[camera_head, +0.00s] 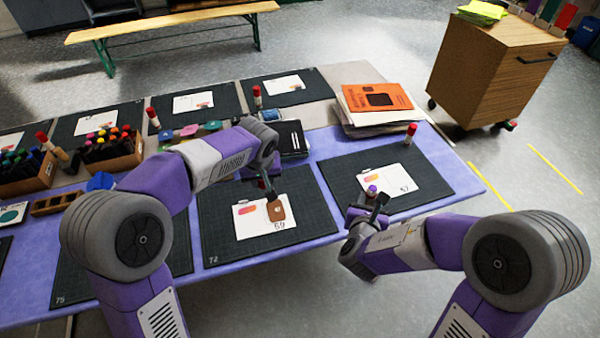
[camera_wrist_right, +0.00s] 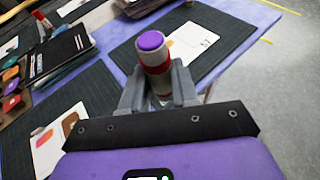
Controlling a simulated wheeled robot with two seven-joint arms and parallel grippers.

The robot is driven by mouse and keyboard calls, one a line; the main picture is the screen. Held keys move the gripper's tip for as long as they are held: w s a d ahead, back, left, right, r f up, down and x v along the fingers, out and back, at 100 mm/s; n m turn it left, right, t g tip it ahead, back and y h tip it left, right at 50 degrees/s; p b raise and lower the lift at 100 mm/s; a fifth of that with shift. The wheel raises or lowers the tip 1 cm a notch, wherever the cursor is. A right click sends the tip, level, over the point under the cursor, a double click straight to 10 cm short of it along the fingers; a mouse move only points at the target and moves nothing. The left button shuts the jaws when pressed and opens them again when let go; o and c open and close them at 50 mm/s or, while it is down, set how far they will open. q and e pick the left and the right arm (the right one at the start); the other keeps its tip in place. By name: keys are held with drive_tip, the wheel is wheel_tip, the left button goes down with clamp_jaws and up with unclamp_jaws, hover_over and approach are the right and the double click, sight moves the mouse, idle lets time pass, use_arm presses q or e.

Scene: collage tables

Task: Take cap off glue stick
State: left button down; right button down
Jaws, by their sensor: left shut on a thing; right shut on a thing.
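The glue stick (camera_wrist_right: 155,62) stands upright in my right gripper (camera_wrist_right: 158,90), which is shut on it. Its top end is purple, with a pale part and a red band below; no red cap sits on it. In the head view the purple top of the glue stick (camera_head: 372,189) shows above my right gripper (camera_head: 368,203), in front of the right mat. My left gripper (camera_head: 270,194) is shut over the middle mat. It seems to hold a small reddish cap, mostly hidden by the fingers. A brown shape shows just below it on the white card.
White cards lie on dark mats (camera_head: 320,206) on the purple table. Another glue stick with a red cap (camera_head: 410,134) stands at the right mat's far edge. Books (camera_head: 377,100), a black case (camera_head: 292,139) and marker boxes (camera_head: 110,150) stand behind and left.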

use_arm(q)
drive_tip(key=d+r+n, duration=0.1)
drive_tip(key=d+r, duration=1)
drive_tip(key=shift+s+n+y, duration=0.3)
drive_tip(key=shift+s, duration=0.15)
drive_tip(key=shift+r, duration=0.1)
